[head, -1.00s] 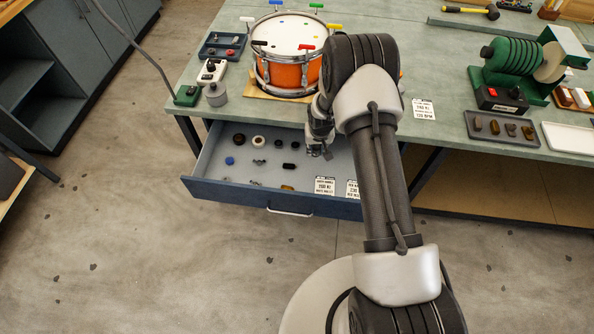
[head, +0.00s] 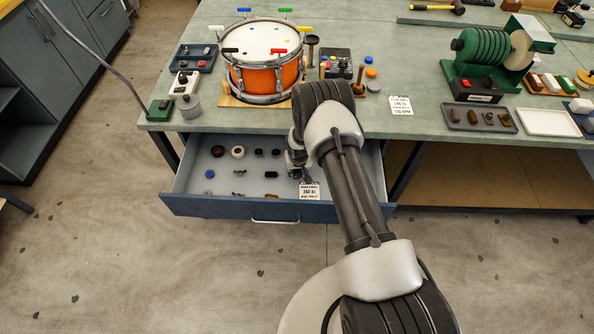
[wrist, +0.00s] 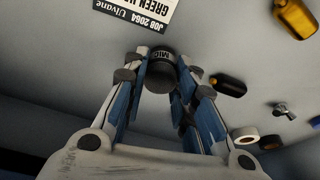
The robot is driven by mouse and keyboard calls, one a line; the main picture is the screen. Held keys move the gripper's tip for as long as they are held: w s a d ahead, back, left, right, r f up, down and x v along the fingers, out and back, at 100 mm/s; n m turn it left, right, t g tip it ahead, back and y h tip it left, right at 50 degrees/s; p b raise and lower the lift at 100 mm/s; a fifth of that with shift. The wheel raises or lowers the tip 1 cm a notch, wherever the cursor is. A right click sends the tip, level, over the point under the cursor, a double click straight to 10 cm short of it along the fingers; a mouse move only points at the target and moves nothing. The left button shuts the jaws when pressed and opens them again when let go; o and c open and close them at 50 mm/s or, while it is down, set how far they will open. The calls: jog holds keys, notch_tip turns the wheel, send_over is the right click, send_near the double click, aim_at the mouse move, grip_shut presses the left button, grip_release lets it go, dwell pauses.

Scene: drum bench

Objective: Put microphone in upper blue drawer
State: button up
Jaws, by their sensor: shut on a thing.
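The microphone (wrist: 160,75) is a dark, round-ended piece marked MIC, held between the fingers of my gripper (wrist: 160,80) in the wrist view. My gripper (head: 297,172) is shut on it, over the right part of the open blue drawer (head: 225,206) in the head view. The microphone itself is hard to make out there. The pale drawer floor (wrist: 225,45) lies below it in the wrist view. I cannot tell whether the microphone touches the floor.
In the drawer lie a printed card (wrist: 145,8), an amber bottle (wrist: 294,18), a black bottle (wrist: 229,87), a wing nut (wrist: 284,110) and a white roll (wrist: 246,132). An orange drum (head: 265,78) stands on the bench above.

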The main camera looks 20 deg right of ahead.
jog(key=shift+f, duration=0.2)
jog(key=o, duration=1)
jog(key=shift+o, duration=0.2)
jog(key=shift+r, duration=0.1)
